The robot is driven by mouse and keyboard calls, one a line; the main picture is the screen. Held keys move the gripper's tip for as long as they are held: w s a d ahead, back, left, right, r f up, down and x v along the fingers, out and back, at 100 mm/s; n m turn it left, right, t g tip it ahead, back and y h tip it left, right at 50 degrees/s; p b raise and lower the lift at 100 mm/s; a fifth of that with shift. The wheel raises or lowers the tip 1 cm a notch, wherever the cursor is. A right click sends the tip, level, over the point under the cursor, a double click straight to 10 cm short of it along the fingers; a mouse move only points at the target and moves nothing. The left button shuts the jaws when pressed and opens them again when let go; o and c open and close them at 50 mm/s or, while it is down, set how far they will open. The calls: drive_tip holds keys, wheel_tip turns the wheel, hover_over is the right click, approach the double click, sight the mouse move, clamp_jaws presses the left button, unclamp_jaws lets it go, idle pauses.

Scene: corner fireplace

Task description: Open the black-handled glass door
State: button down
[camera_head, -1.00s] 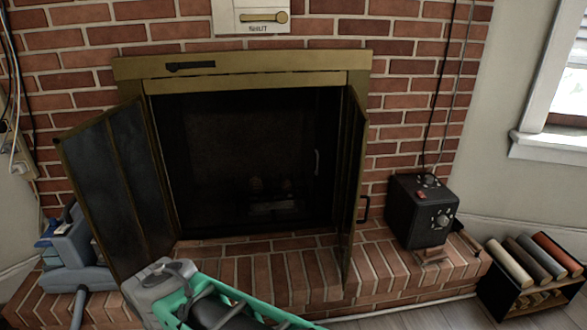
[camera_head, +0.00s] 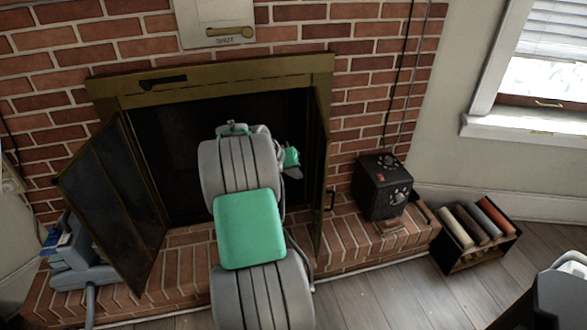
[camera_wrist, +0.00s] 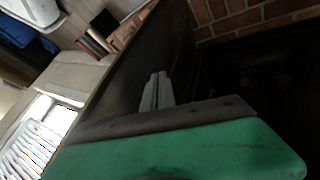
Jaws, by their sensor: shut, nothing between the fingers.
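The right glass door (camera_head: 320,170) of the brass-framed fireplace is swung out and seen nearly edge-on, with its black handle (camera_head: 331,200) on the outer right side. The left glass door (camera_head: 110,195) stands folded outward at the left. My gripper (camera_head: 297,160) is at the fireplace opening, on the inner left side of the right door, partly hidden by my arm. In the wrist view my gripper's grey fingers (camera_wrist: 157,90) are together and empty, pointing along the dark door panel (camera_wrist: 140,52). I cannot tell whether they touch it. The handle is not visible there.
A black box with knobs (camera_head: 383,186) sits on the brick hearth (camera_head: 350,235) right of the door. A rack of rolls (camera_head: 478,235) stands on the floor further right. A blue-grey object (camera_head: 78,262) is beside the left door.

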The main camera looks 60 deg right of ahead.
sight(323, 180)
drive_tip(key=s+d+f, duration=0.2)
drive_tip(key=d, duration=0.1)
drive_tip(key=s+d+f, duration=0.1)
drive_tip(key=s+d, duration=0.1)
drive_tip(key=shift+f, duration=0.3)
